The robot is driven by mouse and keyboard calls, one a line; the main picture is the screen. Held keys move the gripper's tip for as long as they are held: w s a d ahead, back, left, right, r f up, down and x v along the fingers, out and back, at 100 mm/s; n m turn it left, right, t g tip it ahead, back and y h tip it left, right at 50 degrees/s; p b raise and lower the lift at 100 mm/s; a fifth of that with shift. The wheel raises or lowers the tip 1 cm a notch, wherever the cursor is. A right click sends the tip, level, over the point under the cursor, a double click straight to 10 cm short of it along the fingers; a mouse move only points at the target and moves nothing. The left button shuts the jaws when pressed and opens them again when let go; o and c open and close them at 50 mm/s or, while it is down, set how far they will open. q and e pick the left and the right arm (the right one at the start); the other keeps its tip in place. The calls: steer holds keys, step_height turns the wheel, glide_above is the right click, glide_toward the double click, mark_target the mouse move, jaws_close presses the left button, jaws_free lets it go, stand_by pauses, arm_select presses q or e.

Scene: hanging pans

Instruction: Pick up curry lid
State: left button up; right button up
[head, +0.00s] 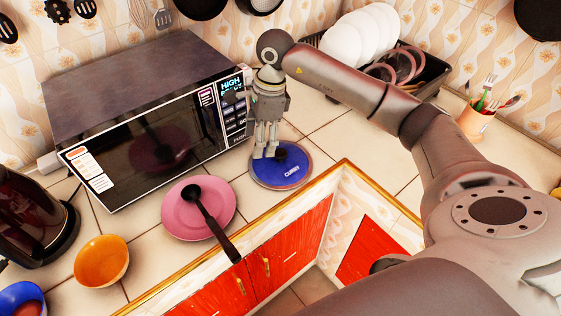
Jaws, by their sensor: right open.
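The curry lid (285,172) is a flat blue disc with a lighter rim, a dark knob near its top and the word CURRY on it. It lies on the tiled counter to the right of the microwave. My right gripper (265,153) points down over the lid's left part, beside the knob. Its fingers look slightly apart and empty. I cannot tell whether the fingertips touch the lid. My left gripper is not in view.
A microwave (140,115) stands close on the left. A pink plate (180,222) with a black ladle (206,212) lies front left, its handle over the counter edge. An orange bowl (101,268) and a dark kettle (22,222) are further left. A dish rack (430,75) stands behind.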

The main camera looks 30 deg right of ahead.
steer(key=d+r+h, duration=0.1)
steer(key=d+h, duration=0.1)
steer(key=d, duration=0.3)
steer(key=p, duration=0.2)
glide_above(280, 152)
steer(key=shift+g, duration=0.3)
steer(key=f, duration=0.5)
steer(key=shift+s+a, duration=0.1)
steer(key=shift+s, duration=0.25)
steer(key=f, duration=0.1)
steer(key=f+p, duration=0.1)
steer(key=f, duration=0.3)
steer(key=shift+w+p, duration=0.3)
steer(key=shift+p, duration=0.1)
steer(key=shift+f, duration=0.2)
steer(key=shift+r, duration=0.1)
jaws_close()
